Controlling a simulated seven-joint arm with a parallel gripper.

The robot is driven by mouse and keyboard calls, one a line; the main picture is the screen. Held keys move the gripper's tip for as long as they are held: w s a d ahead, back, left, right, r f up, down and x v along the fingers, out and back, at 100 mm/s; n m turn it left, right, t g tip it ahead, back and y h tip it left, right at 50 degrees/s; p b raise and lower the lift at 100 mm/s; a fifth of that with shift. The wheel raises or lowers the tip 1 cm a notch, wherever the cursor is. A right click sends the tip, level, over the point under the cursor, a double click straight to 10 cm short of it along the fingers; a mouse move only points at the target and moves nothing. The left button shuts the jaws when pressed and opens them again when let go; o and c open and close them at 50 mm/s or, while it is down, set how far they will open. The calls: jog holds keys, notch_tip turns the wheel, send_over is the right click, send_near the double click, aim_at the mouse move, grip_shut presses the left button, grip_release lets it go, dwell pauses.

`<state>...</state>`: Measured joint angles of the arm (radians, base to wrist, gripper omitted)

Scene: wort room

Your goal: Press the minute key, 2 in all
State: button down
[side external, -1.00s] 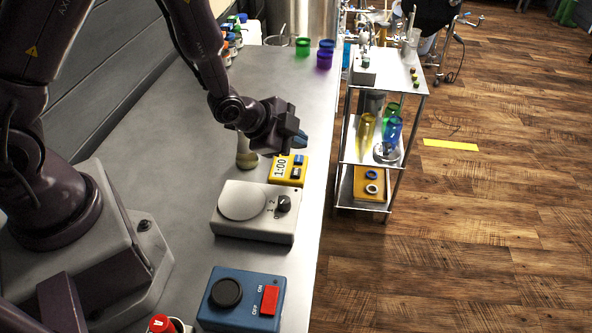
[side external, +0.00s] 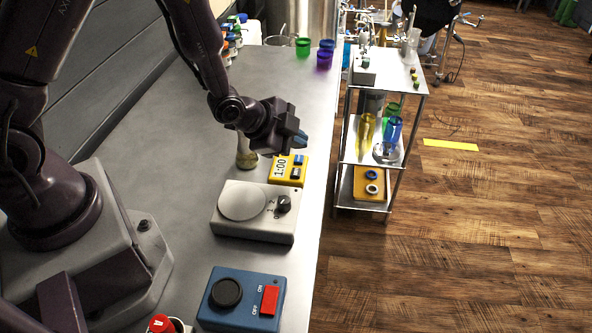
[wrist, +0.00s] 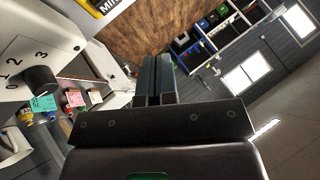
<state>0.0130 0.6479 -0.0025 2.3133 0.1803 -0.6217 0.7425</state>
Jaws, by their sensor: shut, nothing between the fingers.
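The yellow timer (side external: 277,179) lies on the grey bench, and its display reads 1:00. It has a blue key (side external: 299,160) and a darker key (side external: 296,174) on its right side; their labels are too small to read in the side view. In the wrist view, a corner of the timer (wrist: 92,8) shows at the top with part of the label "MIN". My gripper (side external: 300,141) is shut and empty, a little above and behind the timer's key side. In the wrist view the closed fingers (wrist: 155,80) appear apart from the timer.
A white device with a round plate (side external: 242,200) and a dark knob stands in front of the timer. A blue switch box (side external: 235,313) is nearer. A glass flask (side external: 246,158) stands left of my gripper. The bench's right edge is close; a metal cart (side external: 393,190) stands beyond it.

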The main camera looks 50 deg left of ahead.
aim_at(296, 173)
dwell(0.7)
notch_tip(296, 173, up, 4)
jog(key=shift+f, duration=0.1)
jog(key=shift+f, duration=0.1)
dwell(0.3)
jog(key=shift+f, duration=4.3)
jog(key=shift+f, duration=0.1)
jog(key=shift+f, duration=0.3)
